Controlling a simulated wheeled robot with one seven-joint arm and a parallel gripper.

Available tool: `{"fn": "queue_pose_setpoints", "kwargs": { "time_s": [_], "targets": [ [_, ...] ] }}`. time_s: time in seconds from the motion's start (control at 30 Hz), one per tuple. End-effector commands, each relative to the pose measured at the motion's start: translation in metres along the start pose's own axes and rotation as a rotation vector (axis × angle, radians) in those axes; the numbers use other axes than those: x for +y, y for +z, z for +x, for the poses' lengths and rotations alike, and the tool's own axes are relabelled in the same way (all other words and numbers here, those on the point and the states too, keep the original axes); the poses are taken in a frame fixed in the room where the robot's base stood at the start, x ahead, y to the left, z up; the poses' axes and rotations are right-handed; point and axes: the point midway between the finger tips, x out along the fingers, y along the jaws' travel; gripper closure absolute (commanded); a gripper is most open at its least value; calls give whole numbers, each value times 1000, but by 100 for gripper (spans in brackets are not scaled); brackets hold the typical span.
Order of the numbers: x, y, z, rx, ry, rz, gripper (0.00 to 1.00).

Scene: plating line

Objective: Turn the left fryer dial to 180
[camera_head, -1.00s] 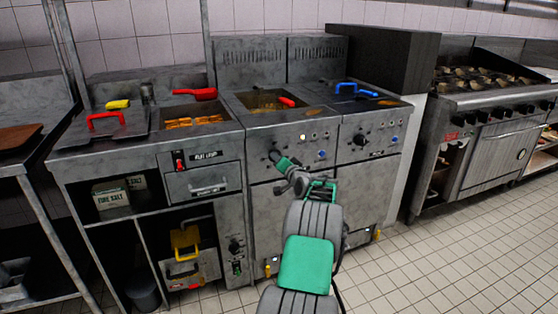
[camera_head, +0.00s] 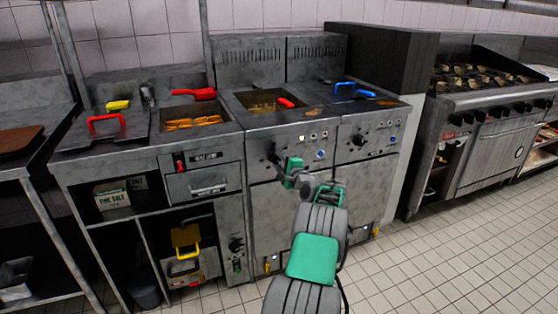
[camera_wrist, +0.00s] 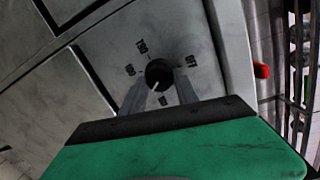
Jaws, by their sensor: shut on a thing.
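The left fryer dial (camera_head: 272,151) is a black knob on the left fryer's (camera_head: 290,137) steel front panel. My gripper (camera_head: 278,157) reaches the dial from the front. In the wrist view my gripper (camera_wrist: 158,90) has its two grey fingers on either side of the dial, shut on it. The fingers partly cover the dial's lower edge and nearby panel.
A second dial (camera_head: 359,140) is on the right fryer's panel, with a blue-handled lid (camera_head: 355,90) above. A red-handled basket (camera_head: 286,103) sits in the left fryer. A stove (camera_head: 490,110) stands at the right. The tiled floor (camera_head: 430,260) is clear at front right.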

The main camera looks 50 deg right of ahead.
Motion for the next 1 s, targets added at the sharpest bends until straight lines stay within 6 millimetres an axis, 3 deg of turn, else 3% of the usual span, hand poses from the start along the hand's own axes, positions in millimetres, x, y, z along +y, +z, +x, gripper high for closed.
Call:
{"fn": "queue_pose_setpoints", "kwargs": {
  "time_s": [1.0],
  "targets": [
    [1, -2, 0, -71, -77, 918, 100]
  ]
}}
